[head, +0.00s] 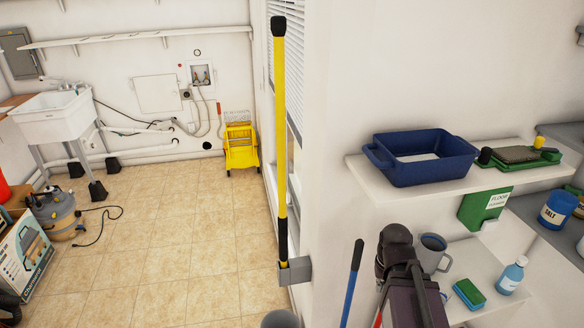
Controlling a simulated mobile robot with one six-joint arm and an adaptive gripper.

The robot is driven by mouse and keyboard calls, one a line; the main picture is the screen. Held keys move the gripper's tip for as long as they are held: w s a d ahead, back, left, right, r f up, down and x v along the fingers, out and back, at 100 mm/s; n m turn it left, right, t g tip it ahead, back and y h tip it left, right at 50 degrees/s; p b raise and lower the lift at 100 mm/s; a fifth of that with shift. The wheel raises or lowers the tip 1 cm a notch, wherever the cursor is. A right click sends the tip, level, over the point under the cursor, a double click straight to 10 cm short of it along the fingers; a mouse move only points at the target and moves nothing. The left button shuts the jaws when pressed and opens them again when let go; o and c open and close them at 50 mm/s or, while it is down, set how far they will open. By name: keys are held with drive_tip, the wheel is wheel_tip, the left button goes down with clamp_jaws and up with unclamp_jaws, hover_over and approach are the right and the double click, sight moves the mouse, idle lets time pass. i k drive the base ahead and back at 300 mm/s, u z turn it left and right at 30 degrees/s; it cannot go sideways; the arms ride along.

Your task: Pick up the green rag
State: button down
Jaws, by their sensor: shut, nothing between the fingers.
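I cannot make out a green rag for certain in the head view. A green flat item (510,169) with a dark slab on top lies on the upper wall shelf at the right; I cannot tell if any of it is cloth. A sponge (469,294), green with a blue side, lies on the lower shelf. My gripper is not in view.
A blue basin (424,158) stands on the upper shelf (390,190). A mug (432,253) and a bottle (511,275) stand on the lower shelf. A yellow pole (280,130) stands upright in front. A yellow mop bucket (241,148) stands far back. Tiled floor is clear mid-left.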

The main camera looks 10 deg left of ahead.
sight(473, 298)
drive_tip(key=k, duration=1.35)
drive_tip(key=z, duration=0.65)
drive_tip(key=i, duration=1.3)
